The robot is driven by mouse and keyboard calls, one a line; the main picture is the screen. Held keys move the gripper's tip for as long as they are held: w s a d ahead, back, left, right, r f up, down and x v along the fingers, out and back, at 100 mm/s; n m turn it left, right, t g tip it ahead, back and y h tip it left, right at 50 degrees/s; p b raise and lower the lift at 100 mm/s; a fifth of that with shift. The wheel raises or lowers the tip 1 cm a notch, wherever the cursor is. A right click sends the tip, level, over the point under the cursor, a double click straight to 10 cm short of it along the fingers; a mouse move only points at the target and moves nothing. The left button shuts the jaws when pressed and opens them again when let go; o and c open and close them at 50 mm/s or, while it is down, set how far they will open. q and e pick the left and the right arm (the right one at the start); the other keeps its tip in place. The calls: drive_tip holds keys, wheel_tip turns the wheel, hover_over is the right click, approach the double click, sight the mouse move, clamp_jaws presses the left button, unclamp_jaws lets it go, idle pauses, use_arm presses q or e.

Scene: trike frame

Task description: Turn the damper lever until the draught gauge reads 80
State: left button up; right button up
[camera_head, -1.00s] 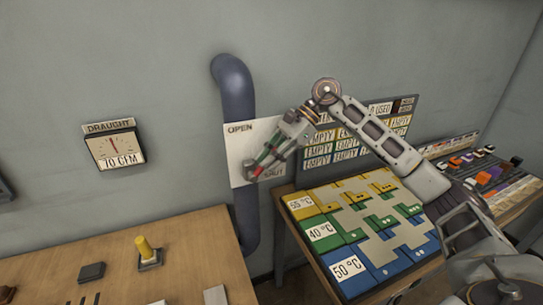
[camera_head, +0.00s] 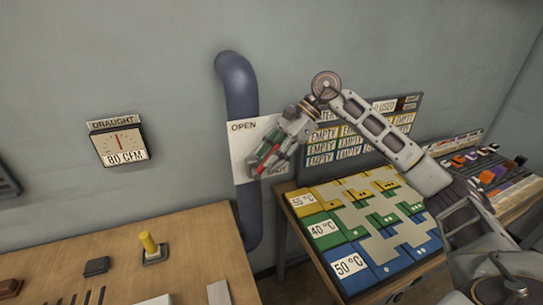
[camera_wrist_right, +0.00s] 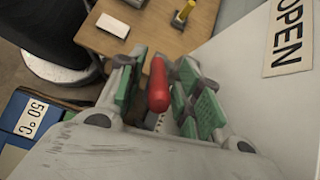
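The draught gauge (camera_head: 118,142) hangs on the wall at the left in the head view, and its display reads 80 CFM. The damper plate (camera_head: 240,165) is a white panel at the blue-grey duct, marked OPEN at the top and SHUT at the bottom. The damper lever has a red handle (camera_head: 267,153); it also shows in the right wrist view (camera_wrist_right: 158,86). My right gripper (camera_head: 266,158) is at the plate, its green pads close on both sides of the red handle. The lever's pivot is hidden. My left gripper is not in view.
The blue-grey duct (camera_head: 236,90) runs down the wall behind the plate. A wooden table (camera_head: 200,255) with a yellow-knobbed block (camera_head: 149,246) stands at the left. A board with coloured temperature rows (camera_head: 350,267) lies on a bench at the right.

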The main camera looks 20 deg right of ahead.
drive_tip(key=shift+s, duration=0.1)
drive_tip(key=v, duration=1.2)
idle(0.4)
idle(0.5)
